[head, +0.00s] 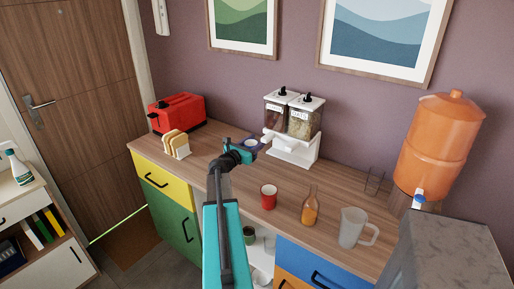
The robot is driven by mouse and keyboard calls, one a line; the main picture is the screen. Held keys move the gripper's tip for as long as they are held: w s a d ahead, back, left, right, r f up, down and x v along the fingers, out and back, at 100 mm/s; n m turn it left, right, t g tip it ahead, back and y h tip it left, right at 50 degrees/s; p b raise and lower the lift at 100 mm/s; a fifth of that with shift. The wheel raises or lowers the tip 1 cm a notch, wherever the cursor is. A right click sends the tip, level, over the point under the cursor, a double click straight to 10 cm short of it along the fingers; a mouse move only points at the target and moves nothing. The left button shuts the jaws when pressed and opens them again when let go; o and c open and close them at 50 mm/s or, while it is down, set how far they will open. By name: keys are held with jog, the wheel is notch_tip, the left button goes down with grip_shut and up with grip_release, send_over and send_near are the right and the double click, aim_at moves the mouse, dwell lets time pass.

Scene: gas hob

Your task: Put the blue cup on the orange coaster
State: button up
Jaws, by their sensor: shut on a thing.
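My gripper (246,154) is at the end of my teal arm, over the back part of the wooden counter. It is shut on a small dark blue thing (258,147) with a pale round top, which seems to be the blue cup. The gripper covers part of it, and it is too small to tell whether it is lifted or touching the counter. I cannot make out an orange coaster; my arm and gripper hide part of the counter.
A white dispenser (293,149) stands just right of my gripper. A toast rack (176,145) and red toaster (177,113) are left. A red cup (268,197), amber bottle (310,207) and clear jug (352,228) stand along the counter (210,142) to the right.

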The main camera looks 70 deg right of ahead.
jog(key=shift+f+p, duration=0.45)
jog(key=shift+f, duration=1.2)
jog(key=shift+f, duration=0.2)
jog(key=o, duration=1.1)
jog(key=shift+o, duration=0.2)
jog(key=shift+r, duration=0.2)
jog(key=shift+b+v, duration=1.3)
jog(key=shift+v, duration=4.75)
